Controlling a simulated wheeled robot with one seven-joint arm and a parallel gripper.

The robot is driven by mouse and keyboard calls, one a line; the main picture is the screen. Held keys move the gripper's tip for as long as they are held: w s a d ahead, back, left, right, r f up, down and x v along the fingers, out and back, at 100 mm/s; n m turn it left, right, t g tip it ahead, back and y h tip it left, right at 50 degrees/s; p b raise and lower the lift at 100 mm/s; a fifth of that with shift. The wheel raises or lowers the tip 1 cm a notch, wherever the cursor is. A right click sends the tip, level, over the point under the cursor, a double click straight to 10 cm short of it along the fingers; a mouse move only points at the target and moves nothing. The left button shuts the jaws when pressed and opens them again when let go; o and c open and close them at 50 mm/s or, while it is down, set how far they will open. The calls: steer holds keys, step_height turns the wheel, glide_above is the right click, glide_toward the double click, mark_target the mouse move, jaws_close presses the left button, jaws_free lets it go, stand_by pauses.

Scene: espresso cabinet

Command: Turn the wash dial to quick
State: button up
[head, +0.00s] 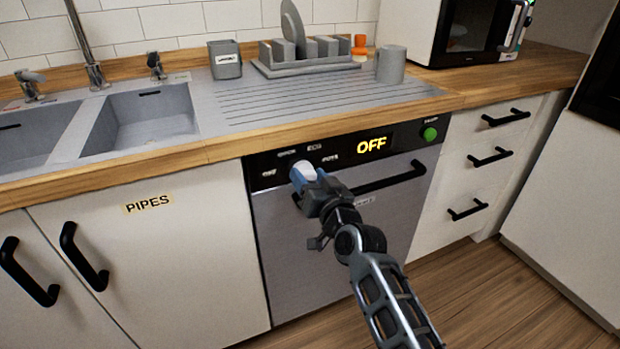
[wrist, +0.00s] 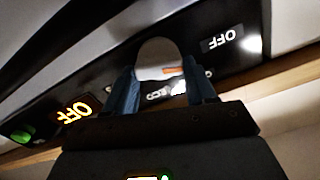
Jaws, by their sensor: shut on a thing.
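The wash dial (head: 303,171) is a pale round knob on the dishwasher's black control strip. Labels stand around it: a quick label (head: 287,153) at upper left, ECO (head: 314,147) above, others to the sides. My gripper (head: 304,180) is at the dial, its blue fingers shut on it. The wrist view shows the knob (wrist: 158,52) between both fingers, with an orange mark (wrist: 172,71) towards the right. Which label the mark meets is unclear. The yellow display (head: 371,145) reads OFF. Part of the dial is hidden by the fingers.
The dishwasher's black handle (head: 390,179) is close to the right of my gripper. A green button (head: 430,134) is at the strip's right end. The wooden worktop edge (head: 200,155) overhangs just above. Open floor (head: 480,290) lies at lower right.

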steer(key=m, duration=0.5)
steer(key=shift+d+f, duration=0.1)
steer(key=shift+d, duration=0.05)
steer(key=shift+m, duration=2.1)
steer(key=shift+f, duration=0.1)
steer(key=o, duration=1)
steer(key=shift+o, duration=0.2)
steer(key=p+v, duration=0.1)
steer(key=v, duration=0.6)
steer(key=shift+s+d, duration=0.2)
steer(key=shift+s, duration=0.15)
